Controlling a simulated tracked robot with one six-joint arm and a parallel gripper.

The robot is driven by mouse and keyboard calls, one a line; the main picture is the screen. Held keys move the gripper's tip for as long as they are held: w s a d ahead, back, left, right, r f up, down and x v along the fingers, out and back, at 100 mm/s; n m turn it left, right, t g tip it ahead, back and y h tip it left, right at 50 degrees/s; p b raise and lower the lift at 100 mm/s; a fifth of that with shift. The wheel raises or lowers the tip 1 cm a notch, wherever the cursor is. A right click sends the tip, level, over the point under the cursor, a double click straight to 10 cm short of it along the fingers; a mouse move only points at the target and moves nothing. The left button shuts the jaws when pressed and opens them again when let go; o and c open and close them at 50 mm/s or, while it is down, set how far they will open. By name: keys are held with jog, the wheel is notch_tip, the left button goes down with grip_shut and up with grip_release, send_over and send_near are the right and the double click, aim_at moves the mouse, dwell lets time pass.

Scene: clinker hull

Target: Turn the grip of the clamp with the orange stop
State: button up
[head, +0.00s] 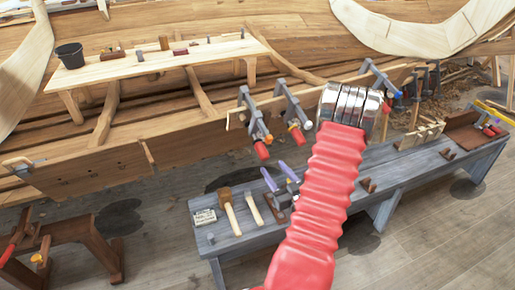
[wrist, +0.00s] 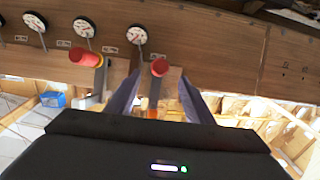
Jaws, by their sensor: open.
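In the head view, the clamp with the orange stop (head: 268,138) hangs on the plank edge, with its red grip (head: 262,150) pointing down. My gripper (head: 273,166) is just below that grip, with two purple-grey fingers pointing up. In the wrist view, the fingers of my gripper (wrist: 160,70) are spread apart, with a red grip (wrist: 160,67) between the tips. An orange part (wrist: 151,113) shows beyond it. No finger clearly touches the grip.
Other clamps with red grips stand close by on the plank (head: 297,137) and further right (head: 386,106). A second red grip (wrist: 83,57) is left in the wrist view. Below, the grey bench (head: 335,192) holds a mallet (head: 229,212) and other tools. Dials (wrist: 84,26) line a board.

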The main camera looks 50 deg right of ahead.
aim_at(259, 148)
dwell(0.3)
jog(key=x, duration=1.3)
jog(key=shift+w+d, duration=0.25)
jog(key=shift+c, duration=0.3)
jog(key=c, duration=0.9)
jog(key=shift+d, duration=0.35)
jog(key=shift+c, duration=0.4)
jog(key=shift+a, duration=0.3)
jog(key=shift+m, duration=0.3)
